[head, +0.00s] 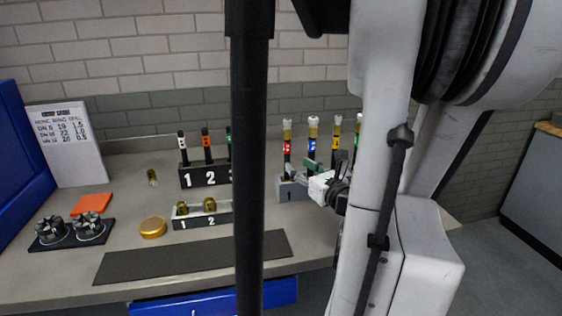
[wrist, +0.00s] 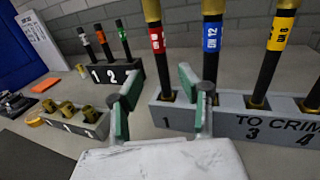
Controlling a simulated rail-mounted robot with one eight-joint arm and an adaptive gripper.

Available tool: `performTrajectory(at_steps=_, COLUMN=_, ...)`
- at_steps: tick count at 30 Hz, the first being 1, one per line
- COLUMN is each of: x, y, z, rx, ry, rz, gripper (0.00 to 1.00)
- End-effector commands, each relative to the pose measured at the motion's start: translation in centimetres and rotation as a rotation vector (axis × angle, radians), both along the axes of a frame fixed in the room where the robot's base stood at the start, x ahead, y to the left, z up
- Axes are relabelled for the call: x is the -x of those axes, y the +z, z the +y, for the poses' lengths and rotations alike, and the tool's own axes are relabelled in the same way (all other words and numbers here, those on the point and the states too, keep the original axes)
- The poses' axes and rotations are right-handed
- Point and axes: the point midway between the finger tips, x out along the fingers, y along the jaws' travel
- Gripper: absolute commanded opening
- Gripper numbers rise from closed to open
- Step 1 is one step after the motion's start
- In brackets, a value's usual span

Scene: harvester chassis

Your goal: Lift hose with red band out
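The hose with the red band (wrist: 157,42) stands upright in slot 1 of the grey "TO CRIMP" rack (wrist: 270,124). It is black with a gold top end, which shows in the head view (head: 287,147). My gripper (wrist: 160,84) is open and empty, with green finger pads apart. In the wrist view the red-band hose appears between the two fingers, apparently beyond them; I see no contact. The right finger overlaps the foot of the blue-band hose (wrist: 211,40) in the picture. In the head view my gripper (head: 312,172) is in front of the rack.
A yellow-band hose (wrist: 279,38) stands in slot 3, with another hose to its right. A black numbered rack (wrist: 116,75) with banded markers and a tray (wrist: 75,124) with brass fittings stand at left. A dark mat (head: 195,257) lies bare at the front.

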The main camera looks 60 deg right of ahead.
Motion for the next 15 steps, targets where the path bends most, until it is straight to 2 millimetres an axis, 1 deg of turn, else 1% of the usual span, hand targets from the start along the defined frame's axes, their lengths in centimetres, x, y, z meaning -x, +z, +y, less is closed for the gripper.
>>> performTrajectory(at_steps=1, x=-0.8, y=0.0, z=-0.3, rx=0.0, ry=0.003, rz=0.0, gripper=0.37)
performTrajectory(at_steps=3, x=-1.4, y=0.0, z=-0.6, rx=0.0, ry=0.002, rz=0.0, gripper=0.37)
performTrajectory(at_steps=11, x=-2.5, y=0.0, z=-1.2, rx=0.001, ry=0.001, rz=0.0, gripper=0.37)
performTrajectory(at_steps=15, x=-3.8, y=0.0, z=-1.8, rx=0.001, ry=0.003, rz=0.0, gripper=0.37)
